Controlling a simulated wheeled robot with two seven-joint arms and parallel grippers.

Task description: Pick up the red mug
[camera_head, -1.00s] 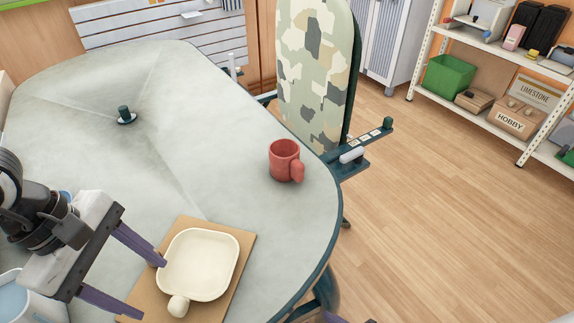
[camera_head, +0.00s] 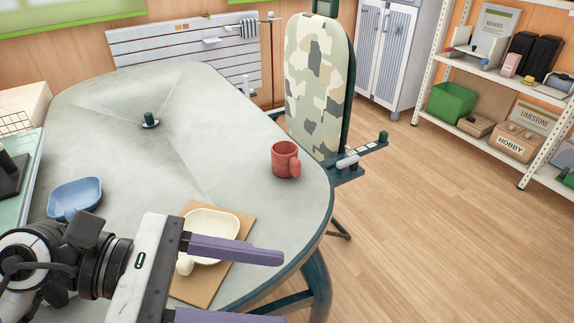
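The red mug (camera_head: 283,160) stands upright on the grey table (camera_head: 215,130), near its right edge, with its handle turned toward the front right. My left gripper (camera_head: 284,288) comes in from the lower left with its two purple fingers apart and nothing between them. It is in front of the mug in the picture and well apart from it. Its upper finger covers part of a cream dish (camera_head: 215,222) on a brown board (camera_head: 243,237). My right gripper is not in view.
A blue dish (camera_head: 75,196) sits at the table's left. A small dark green knob (camera_head: 150,120) stands mid-table. A camouflage-covered ironing board (camera_head: 318,80) stands just behind the table's right edge. The tabletop around the mug is clear.

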